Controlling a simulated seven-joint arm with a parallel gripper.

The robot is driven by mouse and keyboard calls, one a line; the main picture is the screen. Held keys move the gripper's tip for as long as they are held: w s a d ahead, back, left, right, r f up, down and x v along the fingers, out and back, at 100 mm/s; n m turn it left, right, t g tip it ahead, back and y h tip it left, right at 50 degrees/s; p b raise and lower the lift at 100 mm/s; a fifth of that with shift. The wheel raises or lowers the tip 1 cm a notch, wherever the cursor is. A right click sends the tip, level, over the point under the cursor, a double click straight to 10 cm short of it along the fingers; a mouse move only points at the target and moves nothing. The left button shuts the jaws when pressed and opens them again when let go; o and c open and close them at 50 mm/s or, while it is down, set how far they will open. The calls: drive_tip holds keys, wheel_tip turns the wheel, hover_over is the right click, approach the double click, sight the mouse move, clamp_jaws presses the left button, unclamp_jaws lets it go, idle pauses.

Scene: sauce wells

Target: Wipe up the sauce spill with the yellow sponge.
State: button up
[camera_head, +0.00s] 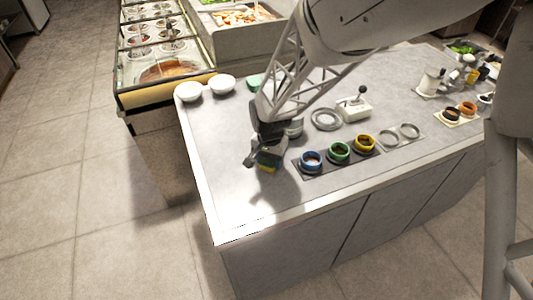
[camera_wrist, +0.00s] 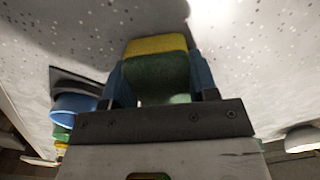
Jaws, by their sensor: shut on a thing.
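My gripper (camera_head: 265,160) is low over the left part of the grey counter (camera_head: 222,205), left of the coloured cups. It is shut on the yellow sponge (camera_head: 267,169), which shows as a small yellow patch below the fingers. In the wrist view, the sponge (camera_wrist: 156,46) has a yellow layer and a green layer, between two blue-grey fingers. I cannot tell whether the sponge touches the counter. No sauce spill can be made out in either view; the arm and sponge hide part of the surface.
Blue (camera_head: 311,161), green (camera_head: 339,152) and yellow (camera_head: 365,144) cups stand on a dark strip just right of my gripper. The blue cup also shows in the wrist view (camera_wrist: 73,106). Two white bowls (camera_head: 222,84) sit at the far left corner. The counter's near left area is clear.

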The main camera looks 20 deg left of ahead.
drive_tip(key=shift+s+d, duration=0.65)
drive_tip(key=shift+s, duration=0.05)
drive_tip(key=shift+w+a+r, duration=0.2)
drive_tip(key=shift+w+a, duration=0.1)
drive_tip(key=shift+w, duration=0.05)
drive_tip(key=shift+w+a+f, duration=0.15)
drive_tip(key=shift+w+a, duration=2.1)
drive_tip(key=shift+w+a+r, duration=0.2)
drive_tip(key=shift+r, duration=0.3)
drive_tip(key=shift+w+a+r, duration=0.15)
drive_tip(key=shift+r, duration=0.35)
wheel_tip(320, 180, up, 6)
